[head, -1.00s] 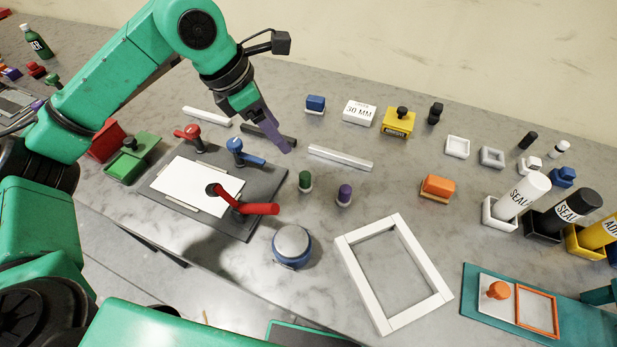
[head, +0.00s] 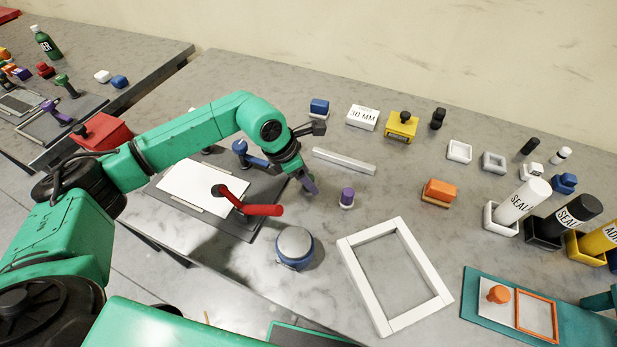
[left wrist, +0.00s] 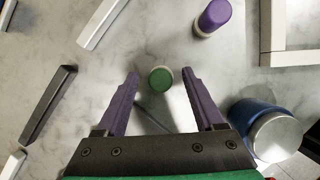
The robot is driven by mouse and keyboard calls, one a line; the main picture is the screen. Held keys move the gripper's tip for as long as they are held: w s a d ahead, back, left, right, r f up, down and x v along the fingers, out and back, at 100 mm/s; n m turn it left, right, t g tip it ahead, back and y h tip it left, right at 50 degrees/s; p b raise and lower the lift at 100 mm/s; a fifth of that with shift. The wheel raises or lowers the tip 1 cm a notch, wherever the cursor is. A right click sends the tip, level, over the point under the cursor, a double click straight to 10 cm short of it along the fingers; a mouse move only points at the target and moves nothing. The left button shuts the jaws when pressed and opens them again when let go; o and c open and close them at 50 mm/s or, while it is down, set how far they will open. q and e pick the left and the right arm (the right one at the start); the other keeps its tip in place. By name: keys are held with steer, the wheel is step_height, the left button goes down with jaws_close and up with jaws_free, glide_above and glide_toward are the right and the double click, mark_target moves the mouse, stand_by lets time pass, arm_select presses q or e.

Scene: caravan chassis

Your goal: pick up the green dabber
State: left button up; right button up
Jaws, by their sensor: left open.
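The green dabber (left wrist: 161,79) stands on the grey table in the left wrist view, seen from above between the tips of my open left gripper (left wrist: 160,80). The fingers lie to either side of it with a gap on both sides, and nothing is held. In the head view my left gripper (head: 309,186) points down over the dabber's place and hides it. The purple dabber (head: 347,197) stands just right of the gripper; it also shows in the left wrist view (left wrist: 213,17). My right gripper is not in view.
A round blue and silver pot (head: 294,247) stands near the gripper, toward the front. A dark board with paper (head: 200,186) and a red-handled tool (head: 250,207) lies left. A white bar (head: 344,161) lies behind, and a white frame (head: 362,281) lies to the right.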

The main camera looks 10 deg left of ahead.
arm_select(q)
steer(key=shift+w+d+f, duration=0.1)
steer(key=shift+d+f, duration=0.1)
steer(key=shift+f, duration=0.4)
jaws_close()
steer(key=shift+r, duration=0.1)
steer(key=shift+r+b, duration=0.3)
steer(key=shift+r, duration=0.25)
step_height(320, 180, up, 19)
steer(key=b, duration=0.3)
steer(key=shift+b, duration=0.3)
steer(key=c, duration=0.8)
jaws_free()
steer(key=shift+f, duration=0.1)
jaws_close()
